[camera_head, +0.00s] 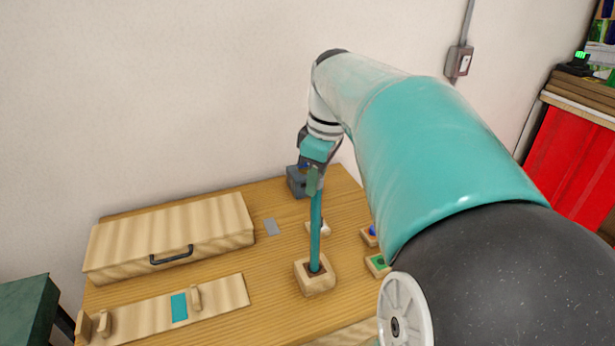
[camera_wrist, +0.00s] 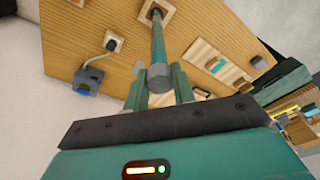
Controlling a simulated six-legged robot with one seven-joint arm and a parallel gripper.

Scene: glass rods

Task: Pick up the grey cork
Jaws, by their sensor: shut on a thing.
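The grey cork (camera_wrist: 160,76) sits on the upper end of a teal rod (camera_head: 316,232). The rod also shows in the wrist view (camera_wrist: 158,42), standing about upright in a wooden block (camera_head: 316,283) on the table. My gripper (camera_head: 313,182) is at the top of the rod. In the wrist view, my gripper's two green fingers (camera_wrist: 160,85) are on either side of the cork, and my gripper is shut on it. In the head view the fingers hide the cork.
A wooden box (camera_head: 165,232) with a dark handle is at the table's back left. A flat board (camera_head: 225,294) with a teal patch lies in front of it. A grey-blue device (camera_head: 296,181) stands behind the rod. Small blocks with a blue button (camera_head: 372,231) and a green button (camera_head: 379,262) are at right.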

